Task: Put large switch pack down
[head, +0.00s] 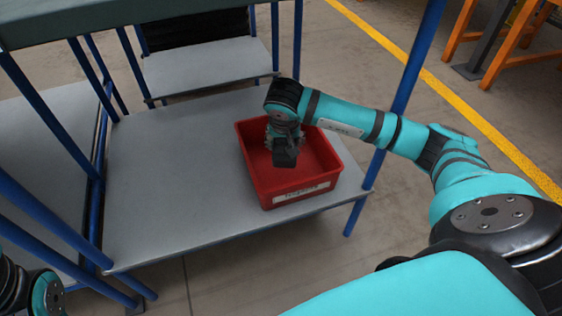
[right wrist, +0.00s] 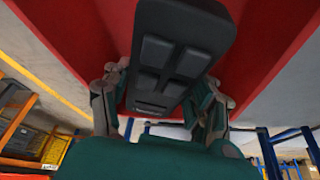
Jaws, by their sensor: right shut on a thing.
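The large switch pack (right wrist: 180,50) is a dark grey block with several rectangular buttons. In the right wrist view it sits between the two fingers of my right gripper (right wrist: 160,100), which is shut on it. In the head view my right gripper (head: 285,138) reaches down over the red bin (head: 297,190), and the dark pack (head: 285,153) shows at its lower end, within the bin's outline. I cannot tell whether the pack touches the bin floor. The red bin also fills the upper part of the right wrist view (right wrist: 80,35). My left gripper is not in view.
The bin stands on the right part of a grey shelf (head: 170,190) with blue posts (head: 410,75). The shelf left of the bin is bare. Another grey shelf (head: 205,66) stands behind. A yellow floor line (head: 450,95) and orange frames (head: 520,45) are at the right.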

